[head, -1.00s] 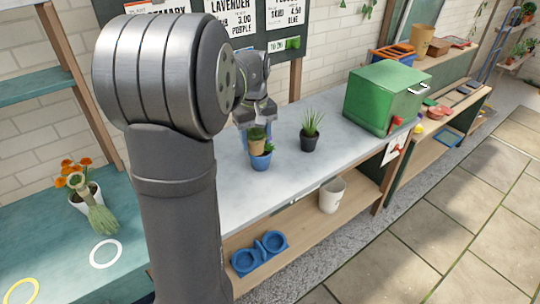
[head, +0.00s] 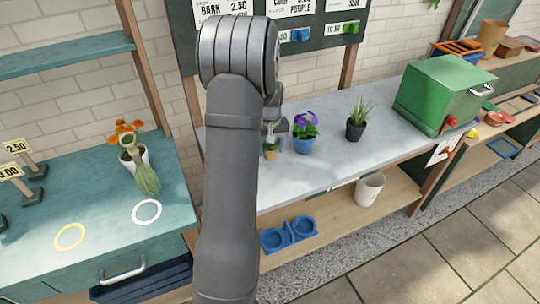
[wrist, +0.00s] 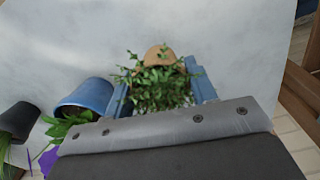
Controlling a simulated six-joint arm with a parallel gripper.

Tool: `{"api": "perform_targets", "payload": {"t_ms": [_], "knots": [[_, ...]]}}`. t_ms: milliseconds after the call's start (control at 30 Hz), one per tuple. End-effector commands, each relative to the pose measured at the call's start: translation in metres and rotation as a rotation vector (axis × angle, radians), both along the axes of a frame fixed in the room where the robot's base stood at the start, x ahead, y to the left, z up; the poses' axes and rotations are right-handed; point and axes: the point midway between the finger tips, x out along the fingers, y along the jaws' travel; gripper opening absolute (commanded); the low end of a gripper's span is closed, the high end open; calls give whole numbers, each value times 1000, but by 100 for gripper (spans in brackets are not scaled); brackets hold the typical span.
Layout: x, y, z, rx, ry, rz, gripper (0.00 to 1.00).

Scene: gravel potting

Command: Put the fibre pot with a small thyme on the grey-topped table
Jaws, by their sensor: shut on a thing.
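The fibre pot with a small thyme (head: 271,154) is brown with small green leaves. It is at the left end of the grey-topped table (head: 330,165), which has a pale top. My gripper (head: 272,135) is shut on the pot from above. In the wrist view the thyme (wrist: 158,88) fills the space between the blue fingers of my gripper (wrist: 162,76), and the brown pot (wrist: 157,54) shows beyond it. I cannot tell whether the pot's base touches the tabletop. My arm hides part of the table's left end.
A blue pot of purple flowers (head: 304,144) stands close right of the fibre pot, then a black pot of grass (head: 356,130) and a green box (head: 440,92). A teal table (head: 95,175) at left holds orange flowers (head: 126,132). The grey top's front is clear.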

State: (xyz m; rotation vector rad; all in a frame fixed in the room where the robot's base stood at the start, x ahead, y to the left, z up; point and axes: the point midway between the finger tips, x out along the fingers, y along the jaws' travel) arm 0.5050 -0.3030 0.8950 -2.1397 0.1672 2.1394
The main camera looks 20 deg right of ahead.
Motion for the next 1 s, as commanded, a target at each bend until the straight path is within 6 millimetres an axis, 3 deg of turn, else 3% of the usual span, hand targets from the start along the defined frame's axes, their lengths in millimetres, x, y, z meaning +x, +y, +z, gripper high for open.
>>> {"api": "perform_targets", "payload": {"t_ms": [167, 433, 800, 833, 900, 1000], "knots": [[6, 4, -8, 1, 1, 0, 27], [6, 3, -43, 1, 2, 0, 27], [6, 3, -47, 0, 1, 0, 27], [6, 3, -47, 0, 0, 0, 57], [6, 3, -47, 0, 0, 0, 71], [6, 3, -46, 0, 0, 0, 73]]}}
